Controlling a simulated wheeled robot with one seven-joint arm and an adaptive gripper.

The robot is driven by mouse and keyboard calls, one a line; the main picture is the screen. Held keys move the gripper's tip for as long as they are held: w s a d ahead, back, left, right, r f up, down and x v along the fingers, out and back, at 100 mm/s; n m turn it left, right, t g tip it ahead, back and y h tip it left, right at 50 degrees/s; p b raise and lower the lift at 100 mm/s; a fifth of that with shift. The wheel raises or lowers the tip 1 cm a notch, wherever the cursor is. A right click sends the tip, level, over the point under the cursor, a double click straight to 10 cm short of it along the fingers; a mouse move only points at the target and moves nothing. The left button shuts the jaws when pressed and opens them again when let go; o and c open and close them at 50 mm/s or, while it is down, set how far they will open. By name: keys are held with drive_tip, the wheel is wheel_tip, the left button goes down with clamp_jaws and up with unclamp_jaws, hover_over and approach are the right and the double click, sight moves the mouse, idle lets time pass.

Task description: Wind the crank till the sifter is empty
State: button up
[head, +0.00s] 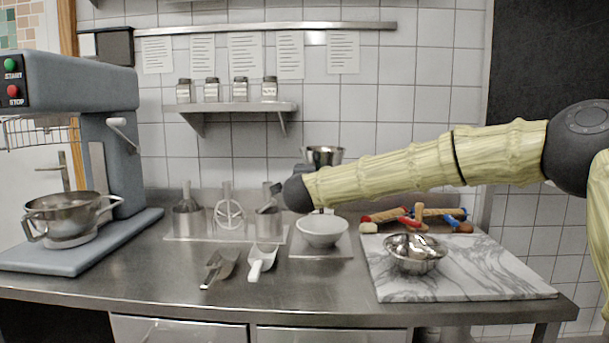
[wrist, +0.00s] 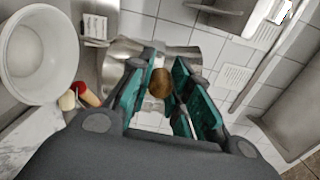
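The steel sifter (head: 323,154) stands above the white bowl (head: 322,232) in the head view, its lower part hidden behind my arm. In the wrist view its shiny metal body (wrist: 122,52) shows beyond the fingers. The brown round crank knob (wrist: 161,82) sits between my green finger pads. My gripper (wrist: 163,80) appears closed around the knob, with a pad close against each side. The white bowl (wrist: 36,55) is at upper left in the wrist view. The sifter's contents cannot be seen.
A marble board (head: 470,282) with a steel bowl (head: 414,254) lies at right, rolling pins (head: 440,215) behind it. Two scoops (head: 262,261) lie in front of a utensil holder (head: 210,238). A mixer (head: 85,150) stands at left. The counter's front is clear.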

drive_tip(key=o, duration=0.3)
drive_tip(key=shift+w+f, duration=0.15)
drive_tip(key=s, duration=1.2)
drive_tip(key=shift+d, duration=0.1)
